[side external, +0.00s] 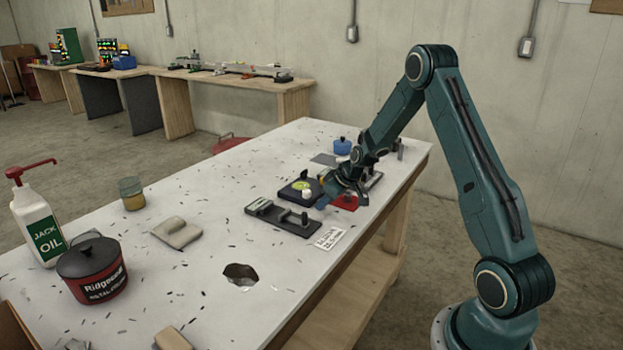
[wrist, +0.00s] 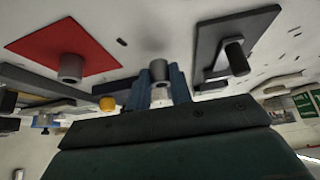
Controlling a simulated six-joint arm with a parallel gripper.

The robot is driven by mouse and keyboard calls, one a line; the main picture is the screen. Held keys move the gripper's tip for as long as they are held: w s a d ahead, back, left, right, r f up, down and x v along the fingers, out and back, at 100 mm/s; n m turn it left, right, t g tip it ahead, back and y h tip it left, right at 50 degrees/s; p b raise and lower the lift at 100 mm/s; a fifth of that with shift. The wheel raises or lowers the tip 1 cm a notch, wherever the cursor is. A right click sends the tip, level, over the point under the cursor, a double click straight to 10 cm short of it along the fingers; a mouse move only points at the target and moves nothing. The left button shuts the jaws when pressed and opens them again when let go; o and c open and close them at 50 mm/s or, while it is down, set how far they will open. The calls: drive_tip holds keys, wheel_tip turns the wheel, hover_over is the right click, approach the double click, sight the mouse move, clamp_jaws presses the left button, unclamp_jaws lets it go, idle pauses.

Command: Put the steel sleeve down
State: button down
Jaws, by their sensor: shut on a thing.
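The steel sleeve (wrist: 159,72) is a short grey cylinder between the blue fingers of my gripper (wrist: 162,84) in the wrist view. My gripper is shut on it. In the side view my gripper (side external: 324,201) hangs low over the work table, between a dark plate with an upright peg (side external: 283,216) and a red mat (side external: 347,202). The sleeve is too small to make out there. In the wrist view the red mat (wrist: 55,50) carries another grey cylinder (wrist: 70,67), and the dark plate with its peg (wrist: 235,55) is at the right.
A black base with a yellow-green disc and a pale cylinder (side external: 306,192) stands close behind my gripper. A white label card (side external: 329,239) lies in front. A blue pot (side external: 342,146) is farther back.

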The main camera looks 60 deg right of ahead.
drive_tip(key=shift+f, duration=0.65)
drive_tip(key=c, duration=1.3)
unclamp_jaws()
drive_tip(key=shift+f, duration=0.1)
drive_tip(key=shift+o, duration=0.2)
drive_tip(key=shift+v, duration=0.8)
drive_tip(key=v, duration=1)
drive_tip(key=shift+r, duration=0.35)
drive_tip(key=shift+s, duration=0.1)
drive_tip(key=shift+a, duration=0.1)
